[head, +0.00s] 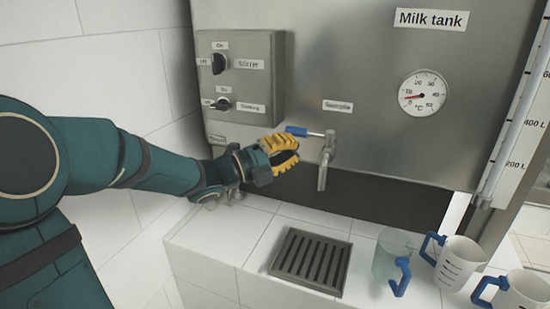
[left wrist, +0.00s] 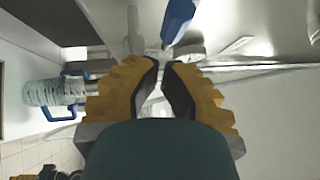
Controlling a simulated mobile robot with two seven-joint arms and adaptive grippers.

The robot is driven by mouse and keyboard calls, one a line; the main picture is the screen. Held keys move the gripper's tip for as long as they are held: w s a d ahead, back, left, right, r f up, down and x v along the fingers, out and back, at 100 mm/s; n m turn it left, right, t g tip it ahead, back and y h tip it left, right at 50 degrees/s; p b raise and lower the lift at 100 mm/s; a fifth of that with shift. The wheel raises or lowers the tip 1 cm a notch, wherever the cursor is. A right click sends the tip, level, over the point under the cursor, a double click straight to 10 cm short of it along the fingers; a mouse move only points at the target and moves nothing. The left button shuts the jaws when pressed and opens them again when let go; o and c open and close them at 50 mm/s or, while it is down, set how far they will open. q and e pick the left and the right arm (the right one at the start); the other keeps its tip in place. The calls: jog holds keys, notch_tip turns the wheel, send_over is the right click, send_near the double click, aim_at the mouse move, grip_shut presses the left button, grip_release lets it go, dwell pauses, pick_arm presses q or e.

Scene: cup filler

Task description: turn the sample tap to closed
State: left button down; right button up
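The sample tap (head: 325,162) is a metal spout on the front of the steel milk tank. Its blue lever handle (head: 296,131) lies almost level, pointing left. My left gripper (head: 293,155), with yellow fingers, is just below and left of the handle and apart from it. In the left wrist view, the blue handle (left wrist: 178,20) shows beyond the fingertips (left wrist: 162,64), not between them. The fingers stand a little apart with nothing held. My right gripper is not in view.
A control box (head: 240,85) with two knobs is above left of my gripper. A drain grate (head: 311,262) lies in the tiled ledge below the tap. A clear jug (head: 390,258) and two white jugs (head: 458,262) with blue handles stand at the right. The dial (head: 422,93) is on the tank.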

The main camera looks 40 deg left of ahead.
pick_arm(q)
jog(key=shift+w+a+r, duration=0.1)
jog(key=shift+w+a, duration=0.05)
jog(key=shift+w, duration=0.3)
jog(key=shift+w+a+r, duration=0.1)
jog(key=shift+w+a, duration=0.05)
jog(key=shift+w, duration=0.25)
jog(key=shift+w+a+r+b, duration=0.1)
jog(key=shift+w+a+b, duration=0.2)
jog(key=shift+w+b, duration=0.4)
jog(key=shift+s, duration=0.1)
